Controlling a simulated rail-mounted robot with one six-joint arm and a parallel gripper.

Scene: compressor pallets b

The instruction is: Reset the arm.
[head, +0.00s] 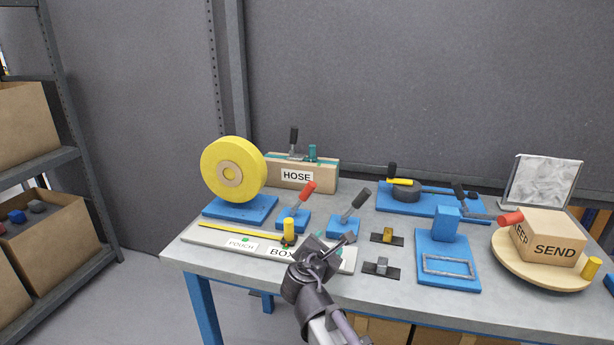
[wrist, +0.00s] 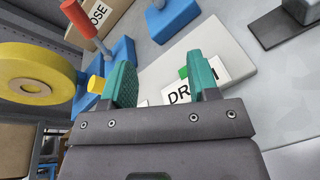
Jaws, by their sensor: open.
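My gripper (head: 335,243) reaches over the front left of the grey table (head: 380,290), above the pale board with POUCH and BOX labels (head: 205,237). In the wrist view my gripper (wrist: 160,82) shows two teal finger pads held apart. Nothing sits between the pads except the view of the board below. The label is partly hidden by the right finger.
A yellow wheel (head: 217,160) on a blue base and a HOSE box (head: 320,177) stand at the back left. Blue lever fixtures (head: 343,228) stand just behind my gripper. A SEND carton (head: 550,245) sits on a round wooden plate at right. A wall closes the back.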

